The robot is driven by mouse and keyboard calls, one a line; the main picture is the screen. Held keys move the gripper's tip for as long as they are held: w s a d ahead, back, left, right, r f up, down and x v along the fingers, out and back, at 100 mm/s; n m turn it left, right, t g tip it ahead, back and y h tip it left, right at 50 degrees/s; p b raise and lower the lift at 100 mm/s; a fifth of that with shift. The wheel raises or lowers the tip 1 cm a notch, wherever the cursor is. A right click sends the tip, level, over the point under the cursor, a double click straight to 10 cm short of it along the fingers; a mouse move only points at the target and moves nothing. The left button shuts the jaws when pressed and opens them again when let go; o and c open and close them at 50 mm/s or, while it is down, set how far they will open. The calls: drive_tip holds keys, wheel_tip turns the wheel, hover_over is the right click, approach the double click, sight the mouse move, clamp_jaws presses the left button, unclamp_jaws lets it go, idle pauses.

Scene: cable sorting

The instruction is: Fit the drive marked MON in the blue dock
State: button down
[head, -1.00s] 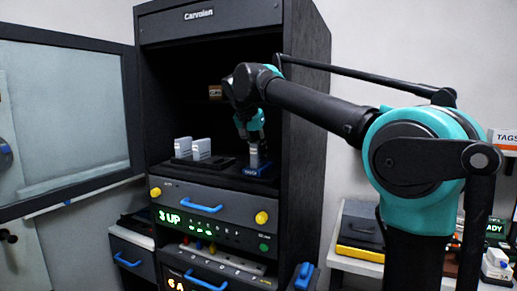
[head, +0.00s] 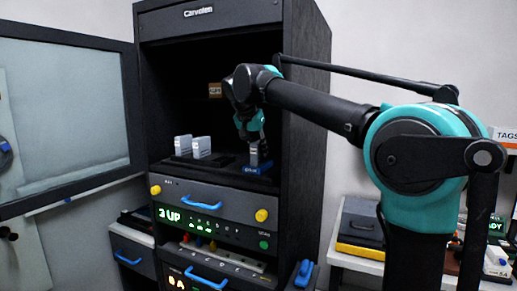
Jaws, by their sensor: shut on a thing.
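The blue dock (head: 257,169) sits on the right of the shelf inside the open black cabinet. A light grey drive (head: 254,155) stands upright at the dock; I cannot tell how deep it sits in it. My gripper (head: 253,141) reaches down over the drive and is shut on it; the fingers are small and dark here. Two other pale drives (head: 201,147) (head: 183,145) stand upright on a dark base to the left. No drive's marking is readable, so I cannot tell which is MON.
The cabinet's right wall (head: 303,140) stands close beside my arm. The glass door (head: 68,120) is swung open to the left. A drawer with a blue handle (head: 202,206) and yellow knobs lies below the shelf.

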idle(0.4)
drive_tip(key=c, duration=1.2)
unclamp_jaws()
drive_tip(key=o, duration=0.5)
drive_tip(key=shift+r, duration=3.45)
